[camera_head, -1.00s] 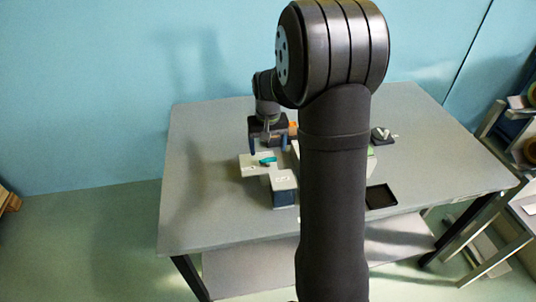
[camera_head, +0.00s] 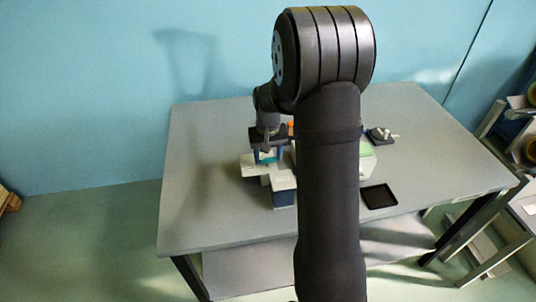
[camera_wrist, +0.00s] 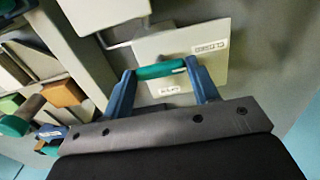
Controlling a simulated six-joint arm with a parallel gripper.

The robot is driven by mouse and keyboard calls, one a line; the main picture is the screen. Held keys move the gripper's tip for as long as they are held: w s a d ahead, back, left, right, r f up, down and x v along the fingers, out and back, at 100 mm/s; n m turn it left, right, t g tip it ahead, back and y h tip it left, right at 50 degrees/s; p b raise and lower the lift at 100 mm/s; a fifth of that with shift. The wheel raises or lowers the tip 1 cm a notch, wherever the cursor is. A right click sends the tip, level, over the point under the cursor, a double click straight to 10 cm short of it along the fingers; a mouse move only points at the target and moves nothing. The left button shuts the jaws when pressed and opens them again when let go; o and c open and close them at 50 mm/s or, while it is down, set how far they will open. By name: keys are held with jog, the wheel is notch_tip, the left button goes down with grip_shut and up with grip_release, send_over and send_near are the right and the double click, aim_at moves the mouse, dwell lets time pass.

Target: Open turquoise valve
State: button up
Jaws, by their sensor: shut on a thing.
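The turquoise valve handle (camera_wrist: 160,70) lies between the two blue fingers of my gripper (camera_wrist: 160,82) in the wrist view. The fingers are shut on its two ends. The handle sits over a pale square plate (camera_wrist: 210,38) with small printed labels. In the head view my gripper (camera_head: 268,156) is lowered over the pale plate (camera_head: 247,168), and the turquoise handle (camera_head: 267,158) shows only in part between the fingers.
A pale-topped block (camera_head: 283,183) stands just in front of the plate. A black tray (camera_head: 379,196) and a dark base with a grey knob (camera_head: 381,136) lie to the right. Several coloured blocks show at the left of the wrist view. The table's left side (camera_head: 200,200) is clear.

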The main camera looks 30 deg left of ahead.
jog(key=m, duration=0.4)
jog(key=shift+m, duration=0.3)
jog(key=m, duration=0.9)
jog(key=shift+m, duration=2.2)
jog(key=o, duration=1)
